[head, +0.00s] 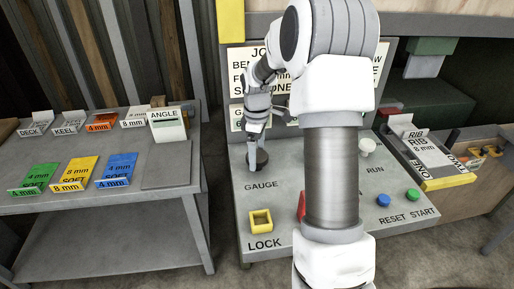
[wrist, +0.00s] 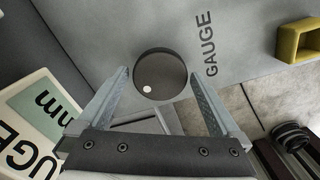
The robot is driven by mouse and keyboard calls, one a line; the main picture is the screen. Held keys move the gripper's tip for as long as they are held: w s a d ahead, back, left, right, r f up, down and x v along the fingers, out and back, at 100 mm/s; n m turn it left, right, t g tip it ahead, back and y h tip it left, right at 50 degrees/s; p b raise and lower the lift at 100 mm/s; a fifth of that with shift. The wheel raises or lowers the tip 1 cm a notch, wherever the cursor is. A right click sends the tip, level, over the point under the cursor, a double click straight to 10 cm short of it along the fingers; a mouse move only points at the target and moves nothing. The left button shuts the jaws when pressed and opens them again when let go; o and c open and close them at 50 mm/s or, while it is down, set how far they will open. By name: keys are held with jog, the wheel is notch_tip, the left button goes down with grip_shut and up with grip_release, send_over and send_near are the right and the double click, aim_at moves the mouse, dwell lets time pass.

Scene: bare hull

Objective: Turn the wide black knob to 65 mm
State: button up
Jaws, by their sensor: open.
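The wide black knob (head: 260,161) sits at the left of the grey control panel, above the word GAUGE. In the wrist view the round knob (wrist: 165,70) has a white dot near its lower left edge. My gripper (wrist: 160,76) is open, with one finger on each side of the knob in that view and a gap to each. I cannot tell how far above the panel the fingertips are. In the head view my gripper (head: 256,143) is over the knob.
A yellow square LOCK piece (head: 261,221) stands near the panel's front. Blue (head: 383,200) and green (head: 412,195) buttons and a white knob (head: 367,146) are on the right. A side table (head: 100,203) with coloured labelled blocks is on the left. My arm hides the panel's middle.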

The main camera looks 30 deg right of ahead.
notch_tip(320, 180, up, 18)
jog(key=shift+f, duration=0.25)
jog(key=shift+a, duration=0.1)
dwell(0.5)
jog(key=s+a+m+t, duration=0.2)
jog(key=s+a+m, duration=0.3)
jog(key=s, duration=0.7)
jog(key=s+a+m+t, duration=0.3)
jog(key=s+a, duration=0.5)
jog(key=s, duration=0.5)
jog(key=shift+a+r+m+t, duration=0.15)
jog(key=shift+a+m+t, duration=0.15)
jog(key=shift+m, duration=0.6)
